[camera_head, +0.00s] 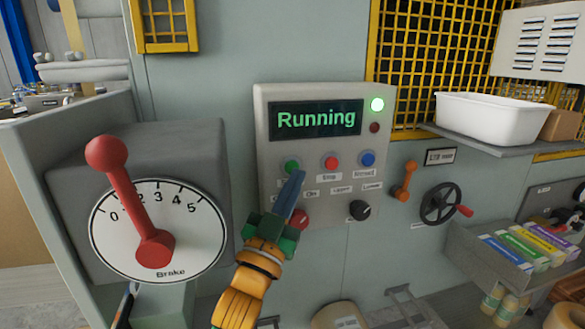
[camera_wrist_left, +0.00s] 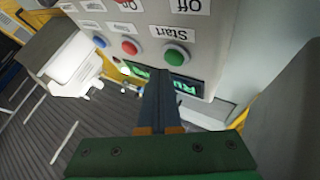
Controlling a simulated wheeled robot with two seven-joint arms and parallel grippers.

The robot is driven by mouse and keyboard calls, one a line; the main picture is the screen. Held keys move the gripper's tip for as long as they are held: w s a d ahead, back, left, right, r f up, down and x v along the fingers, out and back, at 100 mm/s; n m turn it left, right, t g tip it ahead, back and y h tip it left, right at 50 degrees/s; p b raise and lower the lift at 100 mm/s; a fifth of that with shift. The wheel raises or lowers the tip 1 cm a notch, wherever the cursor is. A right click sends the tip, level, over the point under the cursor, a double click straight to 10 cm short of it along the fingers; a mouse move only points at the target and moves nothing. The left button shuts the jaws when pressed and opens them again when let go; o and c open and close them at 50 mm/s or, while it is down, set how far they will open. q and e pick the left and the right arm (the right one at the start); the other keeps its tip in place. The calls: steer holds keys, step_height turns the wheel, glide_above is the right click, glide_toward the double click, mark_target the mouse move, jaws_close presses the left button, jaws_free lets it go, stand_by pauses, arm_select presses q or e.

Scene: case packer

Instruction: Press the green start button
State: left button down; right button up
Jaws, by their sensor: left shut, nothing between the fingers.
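The green start button (camera_head: 292,167) sits at the left of the button row on the grey control panel (camera_head: 264,112). In the left wrist view the green button (camera_wrist_left: 176,56) shows beyond the shut fingers (camera_wrist_left: 160,82), near the "Start" label. I cannot tell whether the tips touch the panel. My right gripper is not in view.
A red stop button (camera_head: 331,163) and a blue button (camera_head: 367,158) are right of the green one. A red brake lever (camera_head: 125,190) stands left. A black handwheel (camera_head: 440,203) and a white bin (camera_head: 490,118) are on the right.

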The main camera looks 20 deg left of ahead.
arm_select(q)
steer(key=shift+d, duration=0.1)
steer(key=s+d, duration=0.1)
steer(key=s, duration=0.1)
steer(key=s+d, duration=0.1)
steer(key=s, duration=0.1)
steer(key=shift+d, duration=0.3)
stand_by(0.6)
